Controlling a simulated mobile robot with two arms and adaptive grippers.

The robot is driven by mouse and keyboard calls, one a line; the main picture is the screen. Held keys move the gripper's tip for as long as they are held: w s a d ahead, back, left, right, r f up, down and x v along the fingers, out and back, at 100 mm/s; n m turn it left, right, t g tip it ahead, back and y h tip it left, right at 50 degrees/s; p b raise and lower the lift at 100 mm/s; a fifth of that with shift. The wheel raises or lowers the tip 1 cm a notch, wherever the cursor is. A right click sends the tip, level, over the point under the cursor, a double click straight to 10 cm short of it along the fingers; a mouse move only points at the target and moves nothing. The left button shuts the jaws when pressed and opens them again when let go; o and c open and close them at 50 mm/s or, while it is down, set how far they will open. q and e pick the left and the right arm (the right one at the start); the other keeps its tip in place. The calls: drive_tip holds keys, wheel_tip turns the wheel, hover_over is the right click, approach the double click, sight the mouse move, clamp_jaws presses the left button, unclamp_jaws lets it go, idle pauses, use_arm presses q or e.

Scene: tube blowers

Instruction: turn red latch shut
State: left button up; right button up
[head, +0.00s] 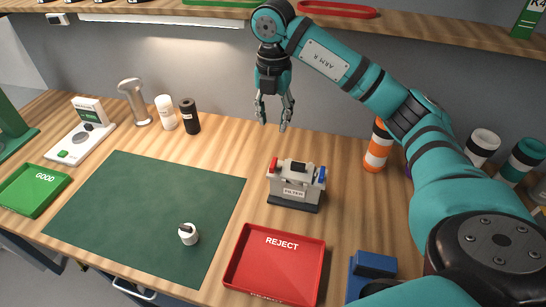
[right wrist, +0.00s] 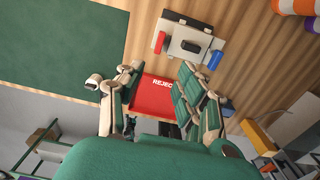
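A pale grey box labelled FILTER (head: 295,192) stands on a dark base on the wooden bench. The red latch (head: 274,165) is at its left end and a blue latch (head: 321,175) at its right end. In the right wrist view the red latch (right wrist: 160,42) is at the box's left end and the blue latch (right wrist: 215,59) at its right; I cannot tell how far the red one is turned. My right gripper (head: 273,125) hangs above and behind the box, fingers down, open and empty, apart from the latch. My left gripper is not in view.
A red REJECT tray (head: 275,264) lies in front of the box. A green mat (head: 140,208) with a small white cylinder (head: 188,234) lies to the left. An orange-striped cylinder (head: 378,148) stands to the right. A shelf (head: 400,28) runs above the bench.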

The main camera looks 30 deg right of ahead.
sight(273, 162)
wheel_tip(273, 162, down, 11)
drive_tip(key=p, duration=0.3)
drive_tip(key=shift+d+f, duration=0.1)
wheel_tip(273, 162, down, 3)
drive_tip(key=shift+w, duration=0.1)
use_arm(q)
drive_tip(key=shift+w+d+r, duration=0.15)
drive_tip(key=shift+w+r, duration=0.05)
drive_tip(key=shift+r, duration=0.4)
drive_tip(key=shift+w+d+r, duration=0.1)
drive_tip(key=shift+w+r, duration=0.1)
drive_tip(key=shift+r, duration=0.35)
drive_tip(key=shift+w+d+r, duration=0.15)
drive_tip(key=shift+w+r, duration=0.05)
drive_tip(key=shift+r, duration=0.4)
use_arm(e)
drive_tip(key=shift+f, duration=0.3)
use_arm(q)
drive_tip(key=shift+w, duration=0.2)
use_arm(e)
clamp_jaws()
